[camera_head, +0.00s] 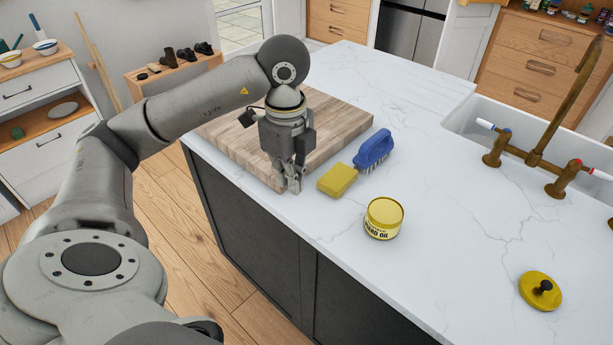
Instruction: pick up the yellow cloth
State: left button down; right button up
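The yellow cloth (337,179) is a small, flat, folded-looking yellow block. It lies on the white marble counter just right of the cutting board. My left gripper (292,185) points down at the front right part of the board, a short way left of the cloth and apart from it. Nothing shows between its fingers, but their gap is too small and angled to tell whether it is open or shut. My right gripper is not in view.
A wooden cutting board (230,142) lies under my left gripper. A blue brush (373,149) lies right behind the cloth. An open yellow board oil tin (384,218) stands in front right, its lid (540,290) farther right. A sink with a brass tap (540,158) is at the right.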

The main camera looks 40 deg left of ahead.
pick_arm(q)
jog(key=shift+s+r, duration=0.25)
jog(key=shift+s, duration=0.25)
jog(key=shift+s+r, duration=0.25)
jog(key=shift+s, duration=0.2)
jog(key=shift+c, duration=2.2)
grip_release()
